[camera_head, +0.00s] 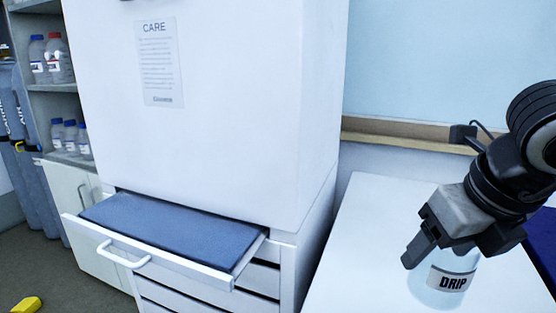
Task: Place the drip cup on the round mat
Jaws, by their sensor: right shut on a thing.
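The drip cup (440,291) is a clear, pale container with a white label reading "DRIP". It is at the lower right, over the white table top (350,262). My right gripper (435,262) comes down from above and is shut on the cup's upper part, hiding its rim. I cannot tell whether the cup's base touches the table. No round mat shows in this view. My left gripper is not in view.
A large white cabinet (215,110) stands left of the table. Its open drawer (160,255) with a blue surface juts out. Bottles (60,60) stand on shelves at far left. A yellow object (27,305) lies on the floor. The table's left part is clear.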

